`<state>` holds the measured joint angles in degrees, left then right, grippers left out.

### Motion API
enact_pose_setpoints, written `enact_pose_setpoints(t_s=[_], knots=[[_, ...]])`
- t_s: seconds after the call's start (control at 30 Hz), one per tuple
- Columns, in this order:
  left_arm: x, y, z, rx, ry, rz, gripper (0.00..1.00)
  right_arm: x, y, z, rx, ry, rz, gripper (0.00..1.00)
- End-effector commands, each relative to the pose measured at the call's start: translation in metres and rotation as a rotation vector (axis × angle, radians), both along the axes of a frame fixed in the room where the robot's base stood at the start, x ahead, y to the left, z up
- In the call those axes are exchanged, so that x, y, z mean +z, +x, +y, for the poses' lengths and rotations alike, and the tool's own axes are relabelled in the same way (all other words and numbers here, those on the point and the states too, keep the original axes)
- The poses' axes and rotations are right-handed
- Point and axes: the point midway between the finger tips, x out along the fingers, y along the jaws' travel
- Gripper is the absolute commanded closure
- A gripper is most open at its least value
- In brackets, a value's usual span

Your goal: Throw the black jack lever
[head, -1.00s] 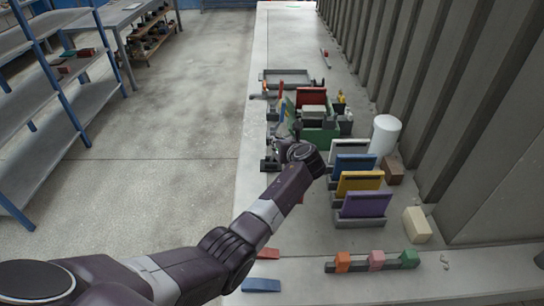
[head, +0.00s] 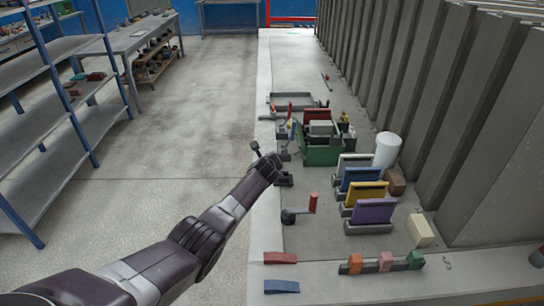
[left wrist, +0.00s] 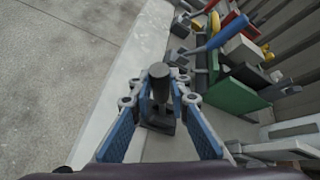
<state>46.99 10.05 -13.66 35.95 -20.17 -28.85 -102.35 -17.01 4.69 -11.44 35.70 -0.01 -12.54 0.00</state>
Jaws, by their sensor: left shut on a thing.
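The black jack lever (left wrist: 158,84) stands between my left gripper's two blue fingers in the left wrist view, with its dark base (left wrist: 158,122) below. My left gripper (left wrist: 162,98) is shut on the lever near its knob. In the head view, the lever's black knob (head: 255,146) shows at the left edge of the ledge, just beyond my left gripper (head: 262,160). My gripper hides most of the shaft there. My right gripper is in neither view.
A blue-handled lever (left wrist: 212,40) and a green box (left wrist: 232,95) lie just beyond. In the head view, a red-handled lever (head: 312,203) and upright coloured panels (head: 374,211) stand to the right. Red (head: 281,258) and blue (head: 282,286) wedges lie in front. The ribbed wall bounds the right.

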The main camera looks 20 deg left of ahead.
Motion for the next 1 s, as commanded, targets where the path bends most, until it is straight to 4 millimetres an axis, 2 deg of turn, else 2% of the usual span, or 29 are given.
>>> enact_pose_setpoints(t_s=[0.57,0.6,0.73,1.0], knots=[[-0.0036,-0.0021,0.0036,0.003,-0.026,-0.010,1.00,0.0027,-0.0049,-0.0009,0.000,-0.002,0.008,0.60],[-0.0037,-0.0021,0.0036,0.003,-0.026,-0.010,0.79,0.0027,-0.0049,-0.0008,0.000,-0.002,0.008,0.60],[-0.0034,-0.0018,0.0033,0.002,-0.025,-0.010,0.66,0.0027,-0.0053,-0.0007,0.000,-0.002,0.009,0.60],[-0.0023,-0.0013,0.0024,0.000,-0.024,-0.012,0.66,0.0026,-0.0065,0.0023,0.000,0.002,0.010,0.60]])
